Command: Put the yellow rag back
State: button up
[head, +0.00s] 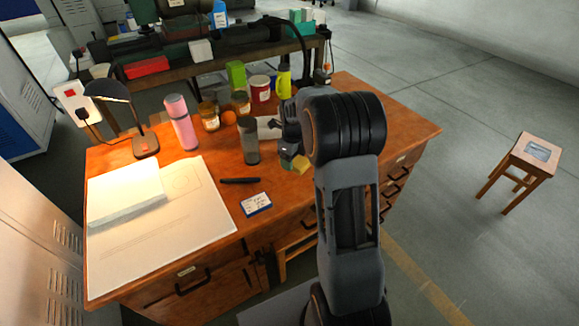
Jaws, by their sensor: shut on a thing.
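My gripper (288,149) is over the right part of the wooden desk, pointing down, partly hidden behind my own arm. It is shut on the yellow rag (300,164), a small yellow patch showing just below the jaws. Most of the rag is hidden by the gripper and arm. I cannot tell whether the rag touches the desk top.
The desk (205,160) holds a grey-lidded jar (250,142), a pink bottle (181,122), other jars, a yellow bottle (284,80), a lamp (144,142), a black pen (240,181) and a small blue-white box (256,204). A stool (519,158) stands on open floor.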

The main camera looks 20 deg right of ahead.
jog(key=shift+w+a+f, duration=0.2)
jog(key=shift+w+f, duration=0.75)
jog(key=shift+f, duration=1.7)
jog(key=shift+f, duration=0.1)
jog(key=shift+f, duration=0.15)
jog(key=o, duration=0.9)
